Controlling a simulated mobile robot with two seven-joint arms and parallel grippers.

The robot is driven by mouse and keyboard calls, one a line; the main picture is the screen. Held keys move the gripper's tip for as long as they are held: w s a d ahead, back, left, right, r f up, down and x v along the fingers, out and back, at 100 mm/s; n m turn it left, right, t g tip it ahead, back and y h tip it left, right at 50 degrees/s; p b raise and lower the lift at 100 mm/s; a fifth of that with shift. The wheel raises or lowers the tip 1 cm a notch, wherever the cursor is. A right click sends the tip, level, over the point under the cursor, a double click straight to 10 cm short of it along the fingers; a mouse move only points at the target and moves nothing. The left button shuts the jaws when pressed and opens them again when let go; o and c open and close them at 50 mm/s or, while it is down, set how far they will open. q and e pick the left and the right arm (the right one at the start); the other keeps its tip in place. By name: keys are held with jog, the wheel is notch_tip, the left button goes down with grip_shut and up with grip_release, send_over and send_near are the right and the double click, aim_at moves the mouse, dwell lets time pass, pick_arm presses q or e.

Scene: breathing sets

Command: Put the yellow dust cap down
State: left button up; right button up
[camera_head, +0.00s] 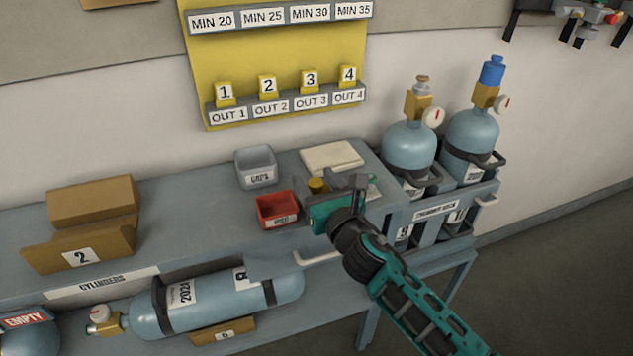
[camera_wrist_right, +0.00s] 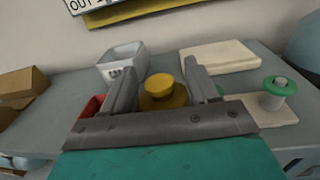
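The yellow dust cap (camera_head: 317,185) is at the tip of my right gripper (camera_head: 335,190), over the right part of the workbench. In the right wrist view the cap (camera_wrist_right: 160,88), a small knob on a wider round base, sits between the two fingers (camera_wrist_right: 162,92). The base appears to touch both fingers, so the gripper looks shut on it. I cannot tell whether its underside touches the bench. A grey bin labelled CAPS (camera_head: 256,168) stands behind and left of the gripper; it also shows in the wrist view (camera_wrist_right: 122,62). My left gripper is not in view.
A red bin (camera_head: 277,210) is just left of the gripper. A pale pad (camera_head: 332,157) lies behind it. A green-ringed part (camera_wrist_right: 279,86) stands at right. Cylinders (camera_head: 409,147) (camera_head: 470,132) stand in a rack at right.

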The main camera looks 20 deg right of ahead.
jog(key=shift+r, duration=0.25)
jog(key=s+d, duration=0.1)
jog(key=s, duration=1.1)
jog(key=s+f+m+g, duration=0.2)
jog(key=s+f+m, duration=0.2)
jog(key=m, duration=0.7)
jog(key=s+f+m+g, duration=0.2)
jog(key=s+f+m, duration=0.2)
jog(key=f+m, duration=0.5)
jog(key=s+f+m+g, duration=0.3)
jog(key=f+m, duration=0.3)
jog(key=m, duration=0.8)
jog(key=shift+s+d+f, duration=0.3)
jog(key=shift+s+d, duration=0.1)
jog(key=shift+s, duration=0.05)
